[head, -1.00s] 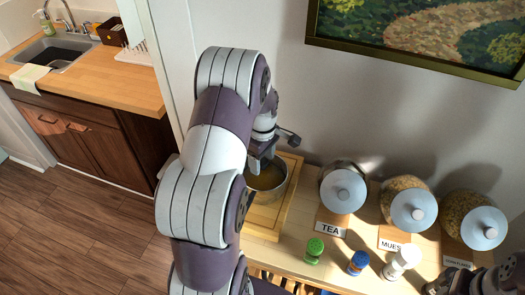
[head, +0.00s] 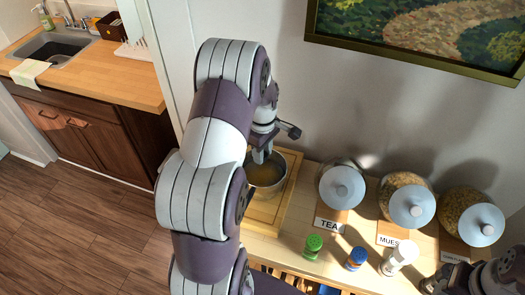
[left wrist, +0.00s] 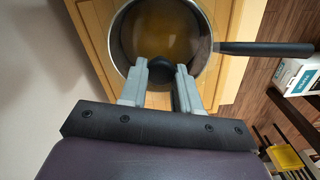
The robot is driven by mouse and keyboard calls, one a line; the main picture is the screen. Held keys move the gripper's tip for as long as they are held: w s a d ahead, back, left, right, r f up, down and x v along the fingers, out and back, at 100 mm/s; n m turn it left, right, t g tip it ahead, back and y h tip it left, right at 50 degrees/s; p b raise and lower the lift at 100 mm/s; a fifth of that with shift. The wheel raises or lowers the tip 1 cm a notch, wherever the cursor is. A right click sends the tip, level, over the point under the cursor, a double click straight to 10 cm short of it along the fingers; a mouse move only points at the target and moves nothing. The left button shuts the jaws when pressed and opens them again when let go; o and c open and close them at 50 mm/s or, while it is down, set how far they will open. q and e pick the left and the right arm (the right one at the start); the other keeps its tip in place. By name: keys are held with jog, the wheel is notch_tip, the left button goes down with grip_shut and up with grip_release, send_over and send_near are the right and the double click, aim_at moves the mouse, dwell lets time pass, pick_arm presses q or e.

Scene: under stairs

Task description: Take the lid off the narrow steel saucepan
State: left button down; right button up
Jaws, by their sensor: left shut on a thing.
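The narrow steel saucepan (head: 279,187) stands on a wooden board, partly hidden behind my left arm. In the left wrist view its steel rim (left wrist: 122,52) and long black handle (left wrist: 265,48) show, the handle pointing right. My left gripper (head: 259,157) is over the pan. In the left wrist view the gripper's fingers (left wrist: 160,78) are shut on the lid's round black knob (left wrist: 160,68). The lid looks like clear glass and its edge is hard to make out; I cannot tell whether it touches the rim. My right gripper (head: 430,284) is partly in view at the bottom right, its jaws unclear.
The board (head: 258,213) lies on a wooden shelf (head: 296,217) against the wall. Right of the pan stand a tea jar (head: 341,186), two more jars and shakers with green (head: 313,243), blue and white tops. A sink counter (head: 100,85) is at the far left.

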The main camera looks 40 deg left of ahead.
pick_arm(q)
jog(key=shift+r, duration=0.4)
notch_tip(320, 180, up, 6)
jog(key=p, duration=0.5)
jog(key=shift+r+p, duration=0.15)
jog(key=shift+p, duration=0.2)
jog(key=shift+f, duration=0.2)
